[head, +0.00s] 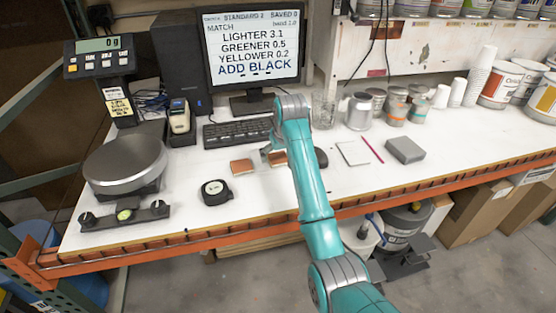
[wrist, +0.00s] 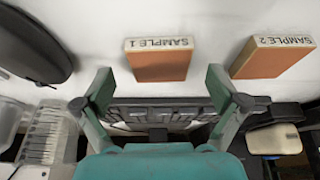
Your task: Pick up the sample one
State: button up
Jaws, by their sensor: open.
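Sample one is a flat orange-brown block (wrist: 158,65) marked "SAMPLE 1" on its pale edge. It lies on the white bench in the upper middle of the wrist view, its lettering upside down. In the head view, sample one (head: 278,159) is partly hidden by my arm. A like block marked "SAMPLE 2" (wrist: 272,60) lies to its right in the wrist view; in the head view, sample two (head: 242,166) lies to the left. My gripper (wrist: 160,80) is open and empty, its fingers to either side of sample one in the picture. I cannot tell its height above the bench.
A keyboard (head: 238,133) lies behind the samples and a mouse (head: 321,157) to their right. Metal cups (head: 359,111) and a grey box (head: 405,150) stand right. The bench front is mostly clear.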

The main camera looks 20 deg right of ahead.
jog(key=shift+w+f, duration=0.2)
jog(key=shift+f, duration=0.25)
jog(key=c, duration=1.1)
jog(key=shift+r, duration=0.1)
jog(key=shift+c, duration=0.2)
